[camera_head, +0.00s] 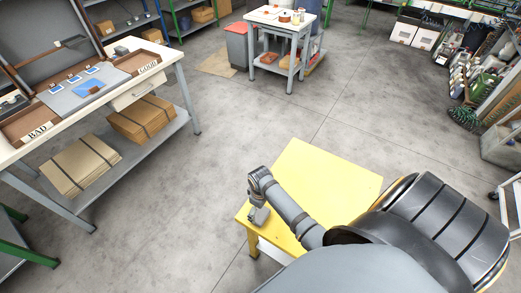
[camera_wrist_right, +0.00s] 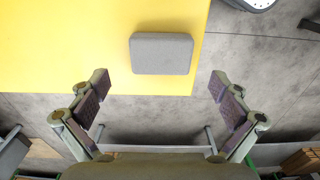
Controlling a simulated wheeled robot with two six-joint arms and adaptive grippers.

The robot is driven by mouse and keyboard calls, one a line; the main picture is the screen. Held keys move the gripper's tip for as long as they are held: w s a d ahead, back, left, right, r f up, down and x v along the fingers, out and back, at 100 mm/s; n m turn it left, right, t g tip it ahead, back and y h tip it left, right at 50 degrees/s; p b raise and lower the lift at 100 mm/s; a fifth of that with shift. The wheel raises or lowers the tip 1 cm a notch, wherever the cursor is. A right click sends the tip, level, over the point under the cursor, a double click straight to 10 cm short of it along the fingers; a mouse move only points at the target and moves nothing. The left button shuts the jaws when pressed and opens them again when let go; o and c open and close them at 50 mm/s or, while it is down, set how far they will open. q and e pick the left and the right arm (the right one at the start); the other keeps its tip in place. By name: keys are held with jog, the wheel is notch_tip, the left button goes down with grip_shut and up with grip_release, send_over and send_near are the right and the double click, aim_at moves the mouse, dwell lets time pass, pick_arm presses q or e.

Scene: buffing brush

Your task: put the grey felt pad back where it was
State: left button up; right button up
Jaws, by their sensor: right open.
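The grey felt pad (camera_wrist_right: 161,53) lies flat on the yellow table (camera_wrist_right: 60,50), near the table's edge, in the right wrist view. In the head view the pad (camera_head: 259,216) shows at the left corner of the yellow table (camera_head: 330,170), partly covered by my right gripper (camera_head: 257,196). In the wrist view my right gripper (camera_wrist_right: 159,86) is open and empty. Its two fingers stand apart, wider than the pad, and the pad appears just ahead of the fingertips, not between them. My left gripper is not in view.
A workbench (camera_head: 185,63) with BAD and GOOD trays and a blue item stands at the left, with flat cardboard on its lower shelf. A small white table (camera_head: 262,17) stands at the back. Open concrete floor (camera_head: 200,150) lies between.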

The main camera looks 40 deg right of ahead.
aim_at(261, 214)
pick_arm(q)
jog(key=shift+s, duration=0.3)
pick_arm(e)
notch_tip(261, 214, up, 7)
jog(key=shift+f, duration=0.1)
